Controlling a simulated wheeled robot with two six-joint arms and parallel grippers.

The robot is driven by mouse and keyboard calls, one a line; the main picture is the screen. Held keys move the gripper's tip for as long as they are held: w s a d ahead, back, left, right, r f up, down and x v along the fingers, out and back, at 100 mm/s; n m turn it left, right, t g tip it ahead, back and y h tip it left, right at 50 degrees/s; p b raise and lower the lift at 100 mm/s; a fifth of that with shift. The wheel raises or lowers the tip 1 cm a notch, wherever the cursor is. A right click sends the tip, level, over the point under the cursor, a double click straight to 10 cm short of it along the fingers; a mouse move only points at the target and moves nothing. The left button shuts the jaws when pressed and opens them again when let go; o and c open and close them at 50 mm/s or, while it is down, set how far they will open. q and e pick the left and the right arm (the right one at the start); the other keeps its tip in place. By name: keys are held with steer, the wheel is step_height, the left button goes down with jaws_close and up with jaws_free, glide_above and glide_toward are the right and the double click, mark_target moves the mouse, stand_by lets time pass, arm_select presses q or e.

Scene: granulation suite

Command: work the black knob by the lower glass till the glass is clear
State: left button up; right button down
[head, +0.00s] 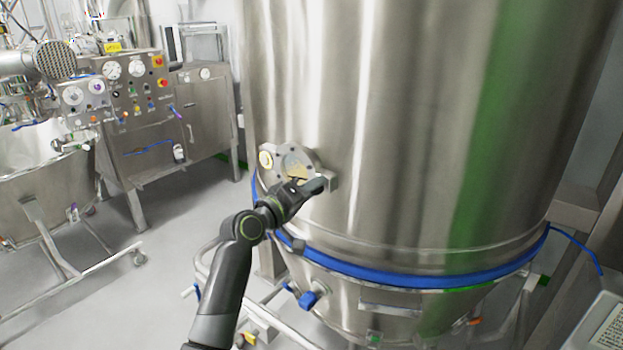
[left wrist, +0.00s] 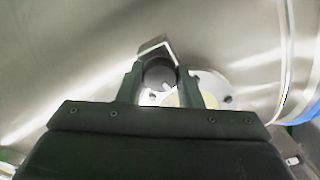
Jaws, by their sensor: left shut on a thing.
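The lower glass (head: 293,160) is a round, bolted metal-rimmed window on the side of the big steel vessel. My left gripper (head: 312,187) is in front of its lower right edge and covers part of it. In the left wrist view the black knob (left wrist: 159,75) sits between my two fingers, which are shut on it. Part of the glass's rim (left wrist: 212,82) shows behind the right finger. A yellowish patch shows low in the glass; the rest looks greyish. My right gripper is in neither view.
A control cabinet (head: 130,85) stands back left. Open floor (head: 185,230) lies between.

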arm_select(q)
steer(key=shift+n+p, duration=1.75)
steer(key=shift+n, duration=0.65)
steer(key=o, duration=1)
steer(key=shift+c, duration=0.2)
steer(key=b+v, duration=0.4)
steer(key=v, duration=1.3)
steer(key=shift+a, duration=0.2)
